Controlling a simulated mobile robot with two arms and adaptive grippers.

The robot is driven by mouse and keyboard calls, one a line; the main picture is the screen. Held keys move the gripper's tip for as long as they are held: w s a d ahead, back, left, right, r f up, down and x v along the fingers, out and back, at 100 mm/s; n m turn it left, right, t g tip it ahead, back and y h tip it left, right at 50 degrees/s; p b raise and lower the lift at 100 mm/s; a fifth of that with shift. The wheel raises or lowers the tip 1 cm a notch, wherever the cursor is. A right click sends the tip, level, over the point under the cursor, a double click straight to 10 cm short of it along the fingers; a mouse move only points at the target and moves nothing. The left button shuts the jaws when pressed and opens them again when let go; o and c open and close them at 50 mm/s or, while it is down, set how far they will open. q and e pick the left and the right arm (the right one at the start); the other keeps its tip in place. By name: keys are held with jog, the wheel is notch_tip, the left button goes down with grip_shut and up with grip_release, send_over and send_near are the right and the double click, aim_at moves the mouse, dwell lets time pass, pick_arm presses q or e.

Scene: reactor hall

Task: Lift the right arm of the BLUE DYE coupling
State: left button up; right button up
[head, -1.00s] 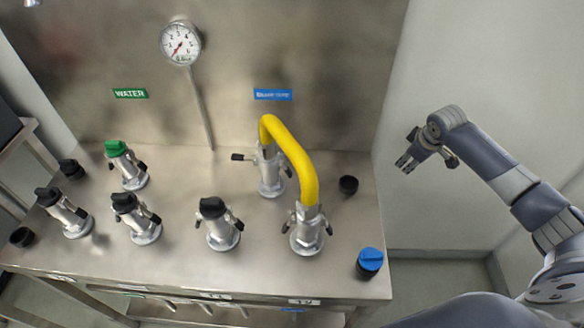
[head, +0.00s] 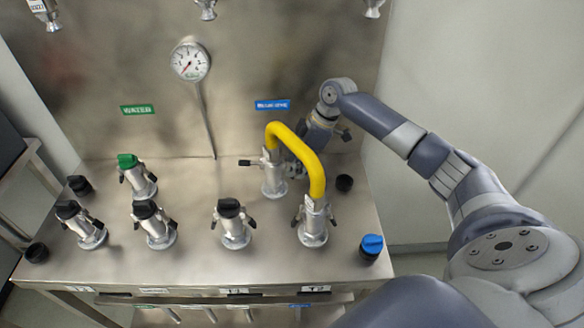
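The BLUE DYE coupling (head: 272,184) is a silver fitting standing below the blue label (head: 272,104) at the back of the steel bench. A yellow curved hose (head: 297,146) runs from its top to a coupling (head: 313,222) nearer the front. Its black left arm (head: 250,162) sticks out sideways. My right gripper (head: 297,164) points down close to the coupling's right side, partly behind the hose. Its fingertips are hard to make out, so its opening and any contact are unclear. My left gripper is not in view.
Other couplings stand to the left, one with a green cap (head: 127,160) and several with black caps. A blue cap (head: 371,246) and a black cap (head: 344,183) sit at the right. A pressure gauge (head: 190,61) is on the back wall.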

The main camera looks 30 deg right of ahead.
jog(key=x, duration=0.2)
jog(key=shift+a+f, duration=0.1)
jog(key=shift+f, duration=0.2)
jog(key=shift+w+f, duration=0.1)
jog(key=shift+f, duration=0.05)
jog(key=shift+c, duration=0.6)
grip_shut()
jog(key=r+h+p, duration=0.1)
jog(key=p, duration=0.3)
jog(key=shift+g+h, duration=0.3)
jog(key=shift+g, duration=0.1)
jog(key=shift+p, duration=0.3)
pick_arm(q)
jog(key=r, duration=0.1)
jog(key=s+a+r, duration=0.1)
jog(key=r, duration=0.1)
jog(key=s+a+r, duration=0.1)
jog(key=r, duration=0.1)
pick_arm(e)
jog(key=shift+f+g+h, duration=0.15)
jog(key=shift+g+h, duration=0.15)
jog(key=shift+h, duration=0.1)
